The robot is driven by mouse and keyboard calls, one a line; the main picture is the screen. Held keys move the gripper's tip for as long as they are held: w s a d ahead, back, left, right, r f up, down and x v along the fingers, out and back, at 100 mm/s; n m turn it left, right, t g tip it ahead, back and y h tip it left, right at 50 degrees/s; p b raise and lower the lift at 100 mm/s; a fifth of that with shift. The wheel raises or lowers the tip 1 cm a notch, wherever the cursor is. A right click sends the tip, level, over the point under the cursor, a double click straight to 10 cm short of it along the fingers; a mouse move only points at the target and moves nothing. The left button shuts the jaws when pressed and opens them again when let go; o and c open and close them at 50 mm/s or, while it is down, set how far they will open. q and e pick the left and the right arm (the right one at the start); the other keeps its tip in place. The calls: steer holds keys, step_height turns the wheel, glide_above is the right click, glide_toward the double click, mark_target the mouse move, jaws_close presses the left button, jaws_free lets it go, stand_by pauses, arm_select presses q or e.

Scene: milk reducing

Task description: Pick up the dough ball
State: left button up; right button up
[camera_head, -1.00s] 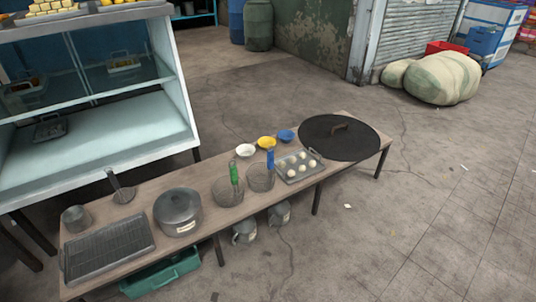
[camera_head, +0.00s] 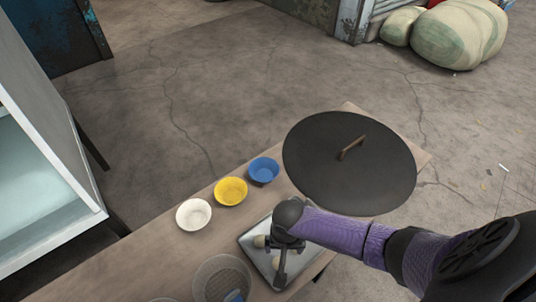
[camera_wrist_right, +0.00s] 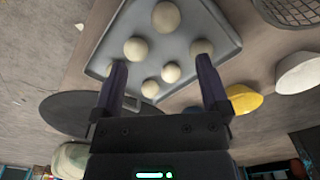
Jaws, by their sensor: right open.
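Several pale round dough balls (camera_wrist_right: 171,73) sit in a shallow grey metal tray (camera_wrist_right: 232,30) in the right wrist view. One of them is partly behind a finger. In the head view the tray (camera_head: 249,254) lies on the wooden bench, and a dough ball (camera_head: 260,241) shows beside my gripper; my arm hides much of the tray. My right gripper (camera_wrist_right: 160,62) is open and empty, its two fingers apart with dough balls showing between them. In the head view this gripper (camera_head: 281,268) is over the tray. My left gripper is not in view.
A large black round lid (camera_head: 330,185) lies on the bench behind the tray. White (camera_head: 194,214), yellow (camera_head: 231,191) and blue (camera_head: 263,170) bowls stand left of it. A wire strainer (camera_head: 222,278) is at the front.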

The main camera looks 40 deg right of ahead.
steer(key=f+b, duration=0.7)
steer(key=f, duration=0.1)
steer(key=shift+s+a+f, duration=0.1)
steer(key=shift+a+f, duration=0.1)
steer(key=shift+a, duration=0.2)
steer(key=shift+f+b, duration=0.8)
steer(key=shift+b, duration=0.25)
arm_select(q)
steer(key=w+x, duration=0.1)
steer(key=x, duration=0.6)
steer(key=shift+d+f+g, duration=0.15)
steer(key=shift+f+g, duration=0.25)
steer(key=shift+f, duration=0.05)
arm_select(e)
steer(key=shift+r, duration=0.15)
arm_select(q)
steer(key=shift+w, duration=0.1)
arm_select(e)
steer(key=c, duration=0.9)
steer(key=shift+r, duration=0.1)
steer(key=shift+c, duration=0.2)
